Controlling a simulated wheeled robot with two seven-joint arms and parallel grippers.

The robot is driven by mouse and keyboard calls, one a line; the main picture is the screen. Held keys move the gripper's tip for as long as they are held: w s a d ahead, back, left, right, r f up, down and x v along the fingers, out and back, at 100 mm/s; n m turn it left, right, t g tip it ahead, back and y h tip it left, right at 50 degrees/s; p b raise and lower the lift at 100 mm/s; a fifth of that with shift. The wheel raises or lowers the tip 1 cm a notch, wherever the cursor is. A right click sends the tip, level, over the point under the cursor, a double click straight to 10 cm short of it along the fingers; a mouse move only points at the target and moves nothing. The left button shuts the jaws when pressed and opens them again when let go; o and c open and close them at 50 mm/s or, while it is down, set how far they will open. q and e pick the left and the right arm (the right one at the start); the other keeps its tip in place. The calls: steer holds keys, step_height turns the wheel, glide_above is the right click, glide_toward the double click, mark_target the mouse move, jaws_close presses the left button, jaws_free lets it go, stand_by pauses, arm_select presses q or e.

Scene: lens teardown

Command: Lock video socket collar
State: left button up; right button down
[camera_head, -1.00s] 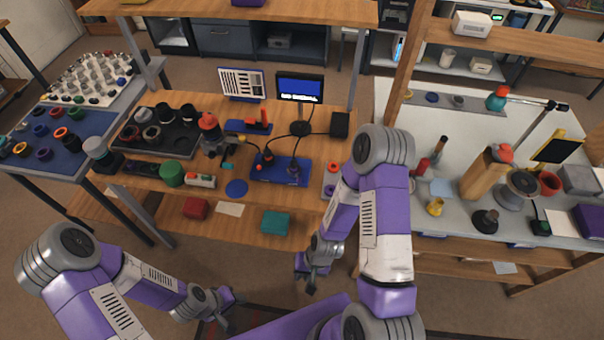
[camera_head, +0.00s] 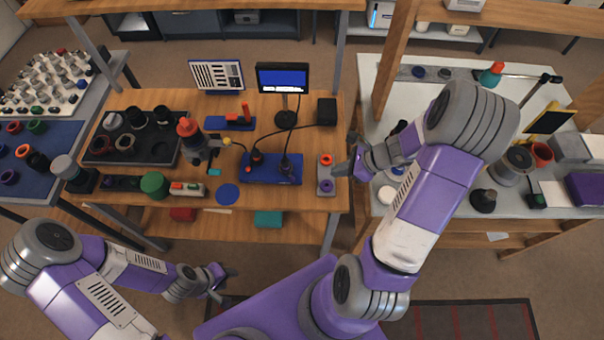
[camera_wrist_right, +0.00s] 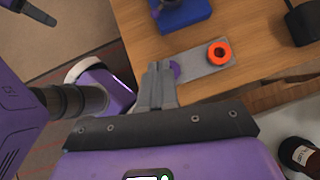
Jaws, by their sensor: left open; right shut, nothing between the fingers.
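A grey plate (camera_head: 326,173) lies near the right end of the wooden bench. It carries an orange ring (camera_head: 326,159) and a purple ring (camera_head: 326,185); I cannot tell which is the video socket collar. In the right wrist view, the orange ring (camera_wrist_right: 219,52) is clear, while the purple ring (camera_wrist_right: 175,70) is partly hidden by my fingers. My right gripper (camera_head: 350,168) is shut and empty, just right of the plate; its fingertips (camera_wrist_right: 158,68) appear beside the purple ring. I cannot tell whether they touch it. My left gripper (camera_head: 226,282) is open and empty, in front of the bench.
A blue box (camera_head: 271,170) with cabled plugs stands left of the plate. A small monitor (camera_head: 283,78) and black block (camera_head: 326,111) stand behind. A gap separates the wooden bench from the white table (camera_head: 372,90) at right.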

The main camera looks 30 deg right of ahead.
mark_target(294, 181)
steer(key=b+x, duration=0.3)
steer(key=x, duration=0.7)
steer(key=shift+s+f, duration=0.1)
steer(key=shift+s, duration=0.05)
steer(key=w+a, duration=0.2)
steer(key=shift+w+a+f+b, duration=0.15)
steer(key=shift+a+f+b, duration=0.15)
steer(key=shift+b, duration=0.1)
steer(key=shift+w+a, duration=0.25)
steer(key=shift+w, duration=0.05)
